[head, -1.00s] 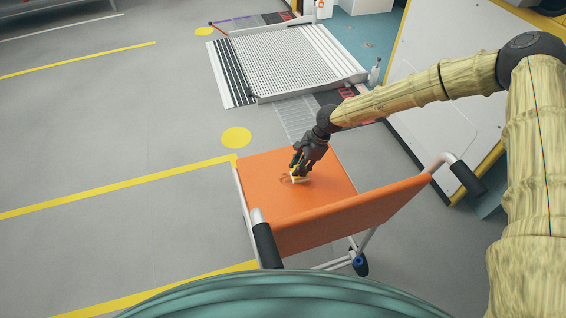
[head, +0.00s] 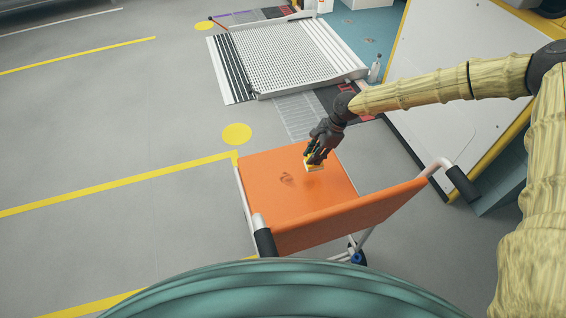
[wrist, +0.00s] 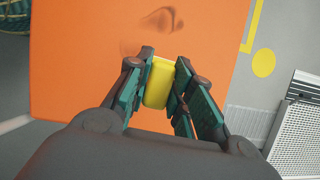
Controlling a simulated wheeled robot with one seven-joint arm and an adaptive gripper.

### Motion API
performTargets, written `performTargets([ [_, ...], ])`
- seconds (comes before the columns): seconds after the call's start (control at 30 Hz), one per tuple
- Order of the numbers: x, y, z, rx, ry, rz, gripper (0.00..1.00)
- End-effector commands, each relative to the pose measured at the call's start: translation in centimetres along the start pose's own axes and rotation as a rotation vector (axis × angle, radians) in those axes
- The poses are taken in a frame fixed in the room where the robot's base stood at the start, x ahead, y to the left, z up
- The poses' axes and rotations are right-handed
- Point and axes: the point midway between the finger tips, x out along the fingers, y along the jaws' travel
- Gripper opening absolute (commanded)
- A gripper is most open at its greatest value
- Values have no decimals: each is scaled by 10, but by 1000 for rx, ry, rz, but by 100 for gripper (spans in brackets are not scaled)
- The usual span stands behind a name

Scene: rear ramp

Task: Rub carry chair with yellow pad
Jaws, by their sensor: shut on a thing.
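The carry chair (head: 275,208) stands in front of me, with an orange seat and backrest, pale tube frame and black handle grips. A dark smudge (head: 287,179) marks the middle of its seat; in the wrist view the smudge (wrist: 163,18) lies just beyond the pad, with a fainter mark to its left. My gripper (head: 312,158) is over the right far part of the seat, shut on the yellow pad (wrist: 158,83). The pad (head: 313,167) has a pale underside. I cannot tell whether it touches the seat.
A ramp (head: 285,55) with a pale textured plate lies beyond the chair. A white panel with yellow edging (head: 450,85) stands on the right. A small bottle (head: 374,71) stands by the ramp. The grey floor at left is clear, with yellow lines and discs.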

Motion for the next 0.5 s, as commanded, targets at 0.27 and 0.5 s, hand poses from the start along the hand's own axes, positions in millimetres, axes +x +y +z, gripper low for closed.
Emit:
performTargets([
  [0.27, -25, 0, 11, 0, -1, -1, 4],
  [0.5, -32, 0, 13, 0, 0, 0, 4],
])
